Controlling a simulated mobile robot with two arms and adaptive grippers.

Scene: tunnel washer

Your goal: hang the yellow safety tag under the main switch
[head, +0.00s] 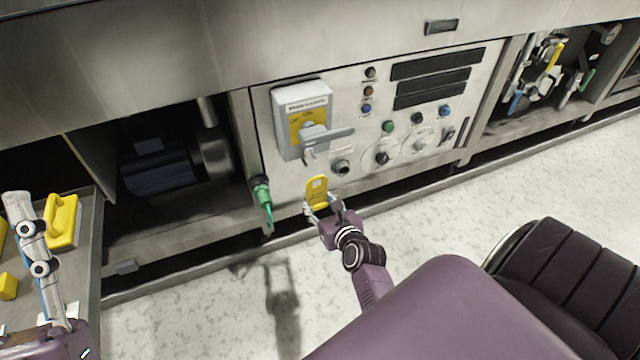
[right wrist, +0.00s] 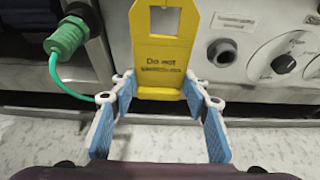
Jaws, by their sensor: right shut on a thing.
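The yellow safety tag (head: 317,188) is upright in front of the control panel, below the main switch. In the right wrist view the tag (right wrist: 160,52) shows a square hole near its top and the words "Do not" with a blurred line below. My right gripper (head: 322,211) is shut on its lower edge; both fingertips also show in the right wrist view (right wrist: 157,88). The main switch (head: 302,98) is a grey box with a yellow plate and a grey handle turned to the right. My left gripper (head: 38,250) is at the far left, above a table; its opening is unclear.
A green connector (head: 261,191) with a green cable hangs left of the tag. A round socket (head: 341,167) sits right above it. Knobs and buttons (head: 388,127) fill the panel's right. A yellow case (head: 62,221) lies on the left table (head: 88,250). Speckled floor is free in front.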

